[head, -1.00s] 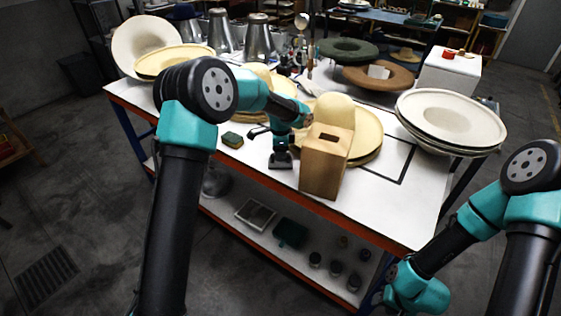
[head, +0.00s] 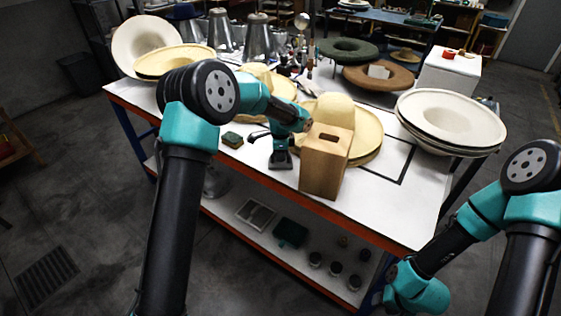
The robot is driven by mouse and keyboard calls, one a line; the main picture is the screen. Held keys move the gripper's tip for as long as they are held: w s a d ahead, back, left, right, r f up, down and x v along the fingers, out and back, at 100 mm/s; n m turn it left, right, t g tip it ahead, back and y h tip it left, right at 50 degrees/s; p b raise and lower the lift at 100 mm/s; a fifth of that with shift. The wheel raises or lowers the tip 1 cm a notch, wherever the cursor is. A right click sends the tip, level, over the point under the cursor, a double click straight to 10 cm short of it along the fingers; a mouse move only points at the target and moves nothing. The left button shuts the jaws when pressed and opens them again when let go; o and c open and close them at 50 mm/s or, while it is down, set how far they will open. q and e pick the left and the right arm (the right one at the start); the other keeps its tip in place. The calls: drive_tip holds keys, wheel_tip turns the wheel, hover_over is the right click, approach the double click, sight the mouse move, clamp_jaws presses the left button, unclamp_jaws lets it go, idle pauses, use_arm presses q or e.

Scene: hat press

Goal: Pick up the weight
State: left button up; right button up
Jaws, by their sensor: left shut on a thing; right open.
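My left gripper (head: 281,161) points down at the white work table (head: 240,182), just left of the wooden block with a slot in its top (head: 325,172). It is shut on a small dark thing low at the table top, which I take to be the weight; the fingers hide most of it. I cannot tell whether it touches the table. My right arm comes in at the lower right, with its wrist low beyond the table's front edge. My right gripper's fingers are not in view.
A straw hat (head: 367,142) lies right behind the wooden block. A green-topped pad (head: 232,140) lies left of my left gripper. Stacked cream hats (head: 450,118) sit at the right end. Metal hat forms (head: 258,40) stand behind.

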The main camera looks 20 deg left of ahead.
use_arm(q)
clamp_jaws()
drive_tip(key=shift+r, duration=0.1)
wheel_tip(320, 180, up, 10)
idle(0.7)
drive_tip(key=shift+o, duration=0.4)
unclamp_jaws()
clamp_jaws()
